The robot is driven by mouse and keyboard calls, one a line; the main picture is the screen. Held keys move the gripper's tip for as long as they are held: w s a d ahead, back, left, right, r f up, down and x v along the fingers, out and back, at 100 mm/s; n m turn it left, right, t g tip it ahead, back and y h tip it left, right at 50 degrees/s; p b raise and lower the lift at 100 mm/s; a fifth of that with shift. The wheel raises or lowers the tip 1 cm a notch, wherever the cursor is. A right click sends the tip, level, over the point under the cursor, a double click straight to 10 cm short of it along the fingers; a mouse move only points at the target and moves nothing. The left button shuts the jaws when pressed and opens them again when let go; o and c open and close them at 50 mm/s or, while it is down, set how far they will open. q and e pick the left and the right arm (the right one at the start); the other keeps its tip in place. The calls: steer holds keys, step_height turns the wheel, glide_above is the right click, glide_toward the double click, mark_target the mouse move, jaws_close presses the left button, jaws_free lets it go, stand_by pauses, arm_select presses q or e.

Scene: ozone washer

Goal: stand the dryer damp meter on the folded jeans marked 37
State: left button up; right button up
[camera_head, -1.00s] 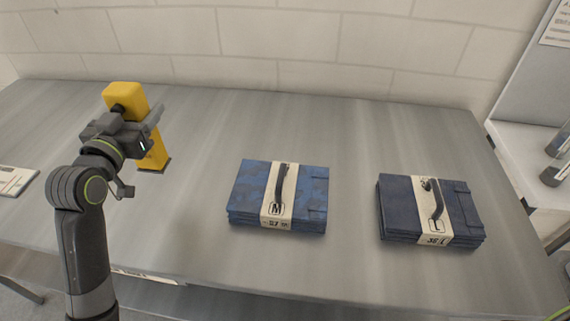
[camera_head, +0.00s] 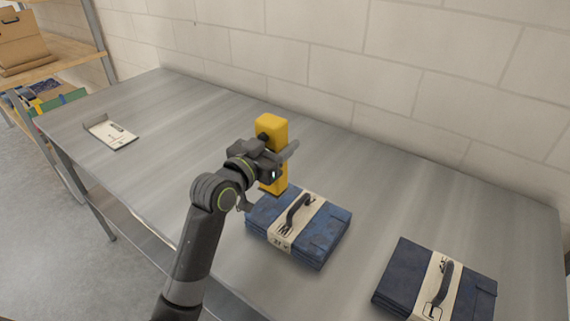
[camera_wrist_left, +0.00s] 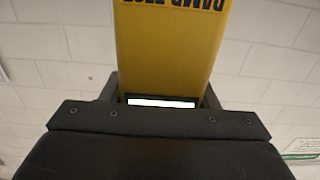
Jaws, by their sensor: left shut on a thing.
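The yellow dryer damp meter (camera_head: 273,127) is upright in my left gripper (camera_head: 276,160), which is shut on it. In the left wrist view its yellow face (camera_wrist_left: 172,42) with dark lettering fills the top middle. Its lower end shows just behind the far left corner of a blue patterned folded jeans stack (camera_head: 330,228); I cannot tell how high it hangs. That stack has a cream band with a dark strap; its small print is hard to read now. A second, darker folded jeans stack (camera_head: 402,272) with an L band lies to the right. My right gripper is out of view.
Both stacks lie on a long grey metal table (camera_head: 400,190) against a white block wall. A white card (camera_head: 112,134) lies at the far left. Bare table lies behind the stacks and between them. Shelves with a cardboard box (camera_head: 25,42) stand beyond the table's left end.

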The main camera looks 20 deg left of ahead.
arm_select(q)
steer(key=shift+d+f, duration=0.1)
steer(key=shift+f, duration=0.25)
steer(key=shift+d+f, duration=0.15)
steer(key=shift+f, duration=0.45)
steer(key=shift+d+f, duration=0.15)
steer(key=shift+f, duration=0.8)
steer(key=shift+a+f, duration=0.1)
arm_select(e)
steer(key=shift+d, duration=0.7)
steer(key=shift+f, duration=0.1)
